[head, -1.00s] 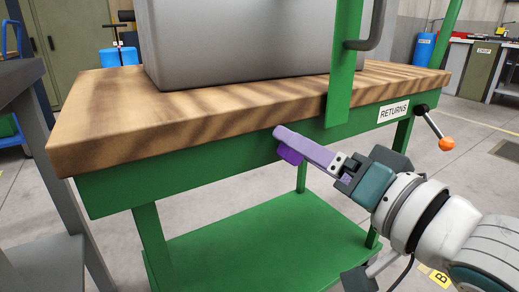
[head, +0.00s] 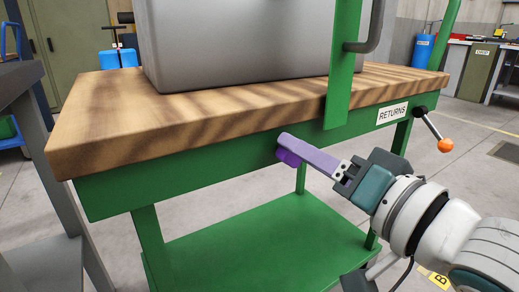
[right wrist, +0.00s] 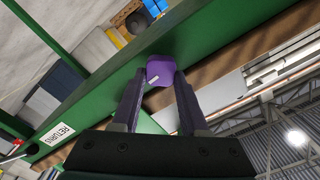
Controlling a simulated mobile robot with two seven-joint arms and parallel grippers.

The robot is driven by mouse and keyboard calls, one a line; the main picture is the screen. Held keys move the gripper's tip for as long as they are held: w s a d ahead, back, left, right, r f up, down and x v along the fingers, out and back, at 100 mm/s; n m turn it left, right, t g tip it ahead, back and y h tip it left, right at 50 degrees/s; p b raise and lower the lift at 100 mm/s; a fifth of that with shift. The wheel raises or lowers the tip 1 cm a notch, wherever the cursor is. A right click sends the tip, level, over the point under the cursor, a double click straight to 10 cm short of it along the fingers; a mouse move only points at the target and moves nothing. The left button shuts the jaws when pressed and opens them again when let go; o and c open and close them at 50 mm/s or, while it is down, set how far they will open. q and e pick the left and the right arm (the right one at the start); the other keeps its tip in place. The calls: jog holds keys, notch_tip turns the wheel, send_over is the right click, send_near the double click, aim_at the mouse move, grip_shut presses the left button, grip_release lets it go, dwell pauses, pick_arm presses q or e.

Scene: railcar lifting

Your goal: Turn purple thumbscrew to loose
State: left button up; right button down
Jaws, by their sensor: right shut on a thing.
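The purple thumbscrew (head: 288,158) is on the green front rail of the workbench, below the wooden top. My right gripper (head: 284,147) comes in from the lower right, with its long lavender-grey fingers reaching the rail. In the head view a finger covers part of the thumbscrew. In the right wrist view the thumbscrew (right wrist: 160,69) sits between the two fingertips, which are shut on its sides. A small pale label shows on its face. My left gripper is not in view.
The bench's wooden top (head: 100,115) carries a large grey metal box (head: 230,45). A green upright (head: 343,70) stands right of the thumbscrew. A lever with an orange knob (head: 445,145) projects by the RETURNS label (head: 392,112). A green lower shelf (head: 260,250) lies below.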

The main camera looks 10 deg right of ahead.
jog(key=n+p, duration=0.1)
jog(key=n, duration=0.7)
jog(key=n+p, duration=0.2)
jog(key=n, duration=0.6)
jog(key=a+n+p, duration=0.1)
jog(key=n, duration=0.7)
jog(key=shift+s+a+f+p, duration=0.1)
jog(key=shift+s+f+p, duration=0.1)
jog(key=shift+f+p, duration=0.15)
jog(key=n+b, duration=0.1)
jog(key=n, duration=0.4)
jog(key=shift+f+n, duration=0.15)
jog(key=shift+n, duration=0.25)
jog(key=shift+n+b, duration=0.7)
jog(key=shift+n, duration=1)
